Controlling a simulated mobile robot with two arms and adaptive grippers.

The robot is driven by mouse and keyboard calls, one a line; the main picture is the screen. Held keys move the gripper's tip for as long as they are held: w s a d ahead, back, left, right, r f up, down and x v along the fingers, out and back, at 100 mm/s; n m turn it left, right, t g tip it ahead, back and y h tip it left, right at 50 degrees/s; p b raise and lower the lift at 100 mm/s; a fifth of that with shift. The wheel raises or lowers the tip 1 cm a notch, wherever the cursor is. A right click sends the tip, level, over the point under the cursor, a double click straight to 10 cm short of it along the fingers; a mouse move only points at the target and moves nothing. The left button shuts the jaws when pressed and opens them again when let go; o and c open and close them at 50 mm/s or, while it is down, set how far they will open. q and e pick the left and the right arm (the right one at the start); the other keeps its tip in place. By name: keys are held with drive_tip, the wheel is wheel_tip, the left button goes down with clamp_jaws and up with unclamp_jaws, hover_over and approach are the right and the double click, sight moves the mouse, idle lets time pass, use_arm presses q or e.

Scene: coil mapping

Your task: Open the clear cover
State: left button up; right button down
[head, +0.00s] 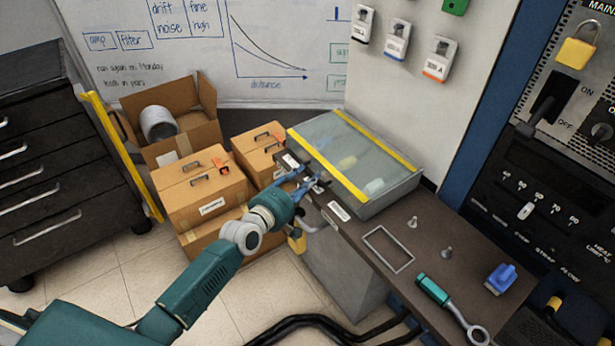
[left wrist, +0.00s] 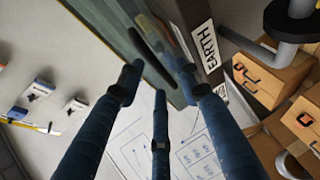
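The clear cover (head: 340,137) is a see-through lid with yellow strips along two edges, lying shut on a grey box on the bench. A few pale objects show dimly through it. My left gripper (head: 308,184) is at the box's near left corner, by the cover's edge. In the left wrist view its blue fingers (left wrist: 160,90) are spread apart, with a dark slot-like handle (left wrist: 150,52) just beyond them. I see nothing held between them, and I cannot tell whether they touch the cover. My right gripper is not in view.
The dark bench (head: 400,225) holds an empty metal frame (head: 388,250), small grey pegs, a teal-handled wrench (head: 450,305) and a blue block (head: 500,278). Cardboard boxes (head: 205,190) stand left of the bench. A breaker wall rises behind, and a control panel (head: 550,150) is on the right.

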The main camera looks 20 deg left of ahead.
use_arm(q)
drive_tip(key=shift+w+d+f, duration=0.1)
drive_tip(key=shift+w+d, duration=0.1)
drive_tip(key=shift+w, duration=0.5)
drive_tip(key=shift+c, duration=1)
clamp_jaws()
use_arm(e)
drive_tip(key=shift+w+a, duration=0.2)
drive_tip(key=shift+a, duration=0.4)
